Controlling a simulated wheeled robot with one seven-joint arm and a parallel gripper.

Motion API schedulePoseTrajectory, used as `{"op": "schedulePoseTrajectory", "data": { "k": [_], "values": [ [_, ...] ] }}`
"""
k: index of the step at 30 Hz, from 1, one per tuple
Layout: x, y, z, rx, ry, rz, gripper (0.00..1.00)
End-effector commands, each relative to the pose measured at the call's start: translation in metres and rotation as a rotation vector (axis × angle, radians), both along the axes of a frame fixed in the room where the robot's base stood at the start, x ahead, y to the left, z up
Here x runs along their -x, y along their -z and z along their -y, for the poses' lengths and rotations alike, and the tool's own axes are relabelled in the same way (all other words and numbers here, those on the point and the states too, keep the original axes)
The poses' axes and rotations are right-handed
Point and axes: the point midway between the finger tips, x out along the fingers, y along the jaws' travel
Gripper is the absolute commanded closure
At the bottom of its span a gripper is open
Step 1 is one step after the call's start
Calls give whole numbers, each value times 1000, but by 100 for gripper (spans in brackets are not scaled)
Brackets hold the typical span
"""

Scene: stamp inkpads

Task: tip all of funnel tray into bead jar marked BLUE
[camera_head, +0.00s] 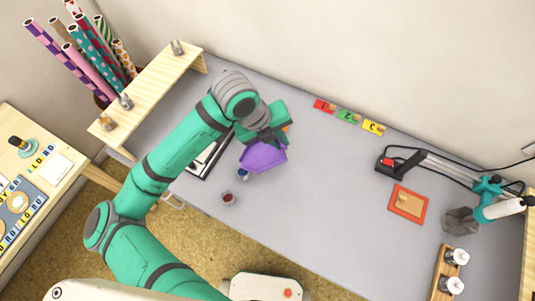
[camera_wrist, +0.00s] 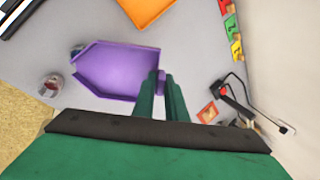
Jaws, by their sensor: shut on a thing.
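The purple funnel tray (camera_head: 263,157) is held above the grey table, and its pointed spout faces left in the wrist view (camera_wrist: 115,70). My gripper (camera_wrist: 161,80) is shut on its near right edge. No beads show on the tray's visible inner surface. A small jar with bluish contents (camera_head: 243,174) stands close by the tray's edge in the head view; it is partly hidden by the tray in the wrist view (camera_wrist: 76,50). A second jar with reddish contents (camera_head: 228,198) stands nearer the table's front edge, also in the wrist view (camera_wrist: 50,86). I cannot read any jar label.
An orange tray (camera_wrist: 147,8) lies behind the purple one. Numbered red, green and yellow cards (camera_head: 348,115) line the back edge. The table's middle is clear.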

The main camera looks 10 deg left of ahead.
Motion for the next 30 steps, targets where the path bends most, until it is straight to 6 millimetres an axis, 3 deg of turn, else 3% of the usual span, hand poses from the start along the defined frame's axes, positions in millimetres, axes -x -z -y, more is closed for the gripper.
{"op": "schedulePoseTrajectory", "data": {
  "k": [8, 23, 30],
  "values": [
    [-2, 2, 6, -58, 3, -27, 100],
    [-11, 10, 24, -348, 2, -160, 100],
    [-12, 11, 25, -373, -2, -173, 100]
  ]
}}
